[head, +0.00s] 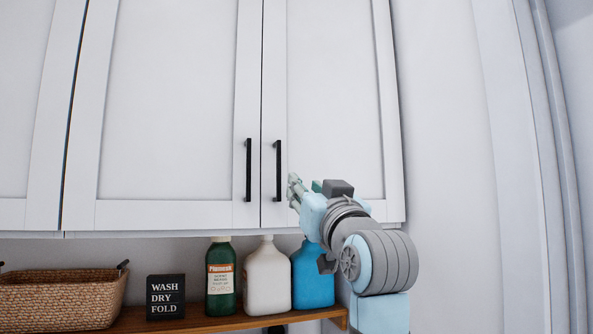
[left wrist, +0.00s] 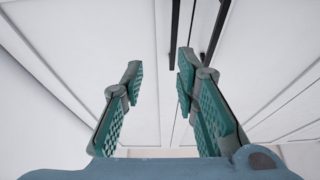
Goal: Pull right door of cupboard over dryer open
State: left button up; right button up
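The right cupboard door (head: 335,95) is white and shut, with a black vertical bar handle (head: 278,171) near its lower left edge. The one arm in the head view comes in from the lower right. I take it for my left, as its gripper (head: 294,190) is close to the handle, just right of its lower end. In the left wrist view, the left gripper (left wrist: 160,75) is open, its teal-padded fingers apart with nothing between them. Dark handle bars (left wrist: 175,38) show beyond the fingertips. Whether a finger touches a handle is not clear. My right gripper is not in view.
The left door (head: 170,100) with its own black handle (head: 248,170) is shut beside it. Below, a wooden shelf (head: 215,322) holds a wicker basket (head: 60,298), a dark sign (head: 166,297), and green (head: 220,280), white (head: 267,280) and blue (head: 313,278) bottles. Bare wall lies right of the cupboard.

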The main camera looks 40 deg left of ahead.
pick_arm(q)
jog(key=p, duration=0.3)
send_near(280, 165)
jog(key=a+r, duration=0.3)
jog(key=a, duration=0.1)
jog(key=w+a, duration=0.1)
jog(key=w+a+p, duration=0.1)
jog(key=w, duration=0.1)
jog(key=w+a+p, duration=0.1)
jog(key=shift+w+r, duration=0.2)
jog(key=shift+w, duration=0.2)
jog(key=shift+w+f, duration=0.1)
jog(key=shift+w, duration=0.3)
jog(key=shift+s, duration=0.5)
jog(key=shift+c, duration=0.4)
jog(key=shift+s, duration=0.15)
jog(key=c, duration=0.3)
grip_shut()
jog(key=shift+d, duration=0.1)
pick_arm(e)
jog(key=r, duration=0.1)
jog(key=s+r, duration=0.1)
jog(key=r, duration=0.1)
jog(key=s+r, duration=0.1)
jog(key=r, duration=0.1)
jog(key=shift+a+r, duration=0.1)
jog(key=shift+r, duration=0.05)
